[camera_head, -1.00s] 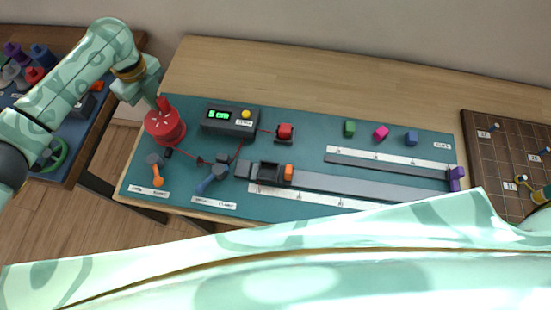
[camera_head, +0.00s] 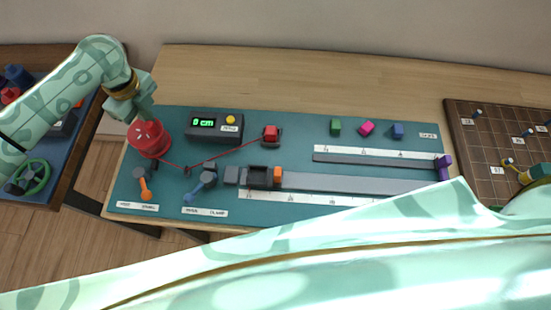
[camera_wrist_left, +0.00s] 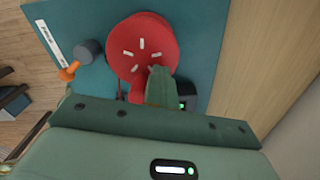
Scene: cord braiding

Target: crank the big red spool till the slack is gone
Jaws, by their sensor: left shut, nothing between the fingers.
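The big red spool (camera_head: 150,139) stands at the left end of the teal mat, with pale marks on its top; it fills the upper middle of the left wrist view (camera_wrist_left: 141,45). My left gripper (camera_head: 146,112) is at its far side. In the left wrist view its shut, empty fingers (camera_wrist_left: 159,84) overlap the spool's near edge beside a red knob (camera_wrist_left: 137,91). I cannot tell whether they touch. The red cord (camera_head: 226,153) runs in straight lines from the spool past a small dark post to the red block (camera_head: 270,132). The meter (camera_head: 214,124) reads 0 cm.
An orange-handled lever (camera_head: 144,184) and a blue-handled clamp (camera_head: 201,184) stand near the spool. A grey rail (camera_head: 350,183) crosses the mat (camera_head: 300,145). Green, pink and blue blocks lie at the back. A brown pegboard (camera_head: 480,150) is at right. Bare wood lies behind the mat.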

